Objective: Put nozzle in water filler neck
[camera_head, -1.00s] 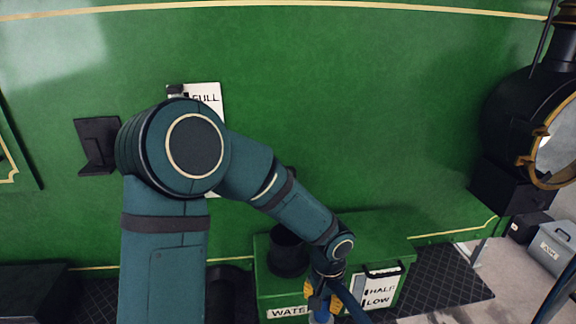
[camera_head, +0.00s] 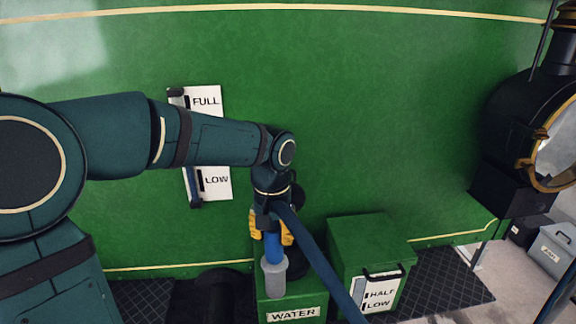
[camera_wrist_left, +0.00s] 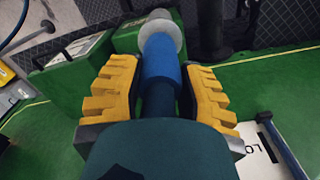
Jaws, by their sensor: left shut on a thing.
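My left gripper (camera_head: 271,232) has yellow fingers and is shut on the blue nozzle (camera_head: 273,248). The nozzle points down, with its grey tip lowest. In the left wrist view the nozzle (camera_wrist_left: 161,62) lies between the two yellow fingers (camera_wrist_left: 160,95). My right gripper is out of view.
A blue hose (camera_head: 318,256) runs down right from the gripper. A green box (camera_head: 365,240) with a HALF/LOW gauge (camera_head: 378,293) stands right of the WATER tank. A FULL/LOW gauge (camera_head: 215,182) is on the green wall behind my arm. A black lamp (camera_head: 525,130) is at right.

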